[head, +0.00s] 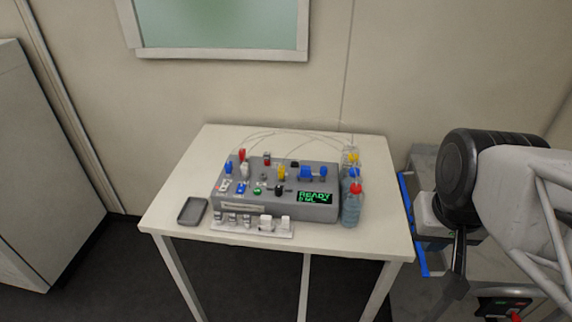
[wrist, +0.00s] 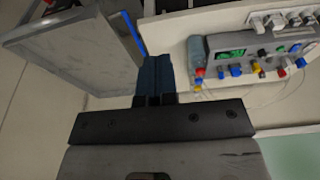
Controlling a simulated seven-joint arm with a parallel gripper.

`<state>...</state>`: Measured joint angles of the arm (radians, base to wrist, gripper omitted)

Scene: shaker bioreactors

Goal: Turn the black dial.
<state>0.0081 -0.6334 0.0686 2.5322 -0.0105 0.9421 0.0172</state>
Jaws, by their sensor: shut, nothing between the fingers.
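A grey control box (head: 230,203) with a green "READY" display (head: 314,198) sits on the white table. A small black dial (head: 279,189) is on its top, just left of the display. The dial also shows, small, in the wrist view (wrist: 261,54), where the box appears upside down at the upper right. My gripper (wrist: 156,60) is shut and empty, its dark fingers together. It is well apart from the box, off to the right of the table in the head view.
Bottles with red, blue and yellow caps (head: 352,203) stand at the box's right end. A white strip with several switches (head: 252,228) lies in front, and a grey tray (head: 192,211) at the left. Thin tubes arch behind. A grey cart with blue edges (head: 409,210) stands right of the table.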

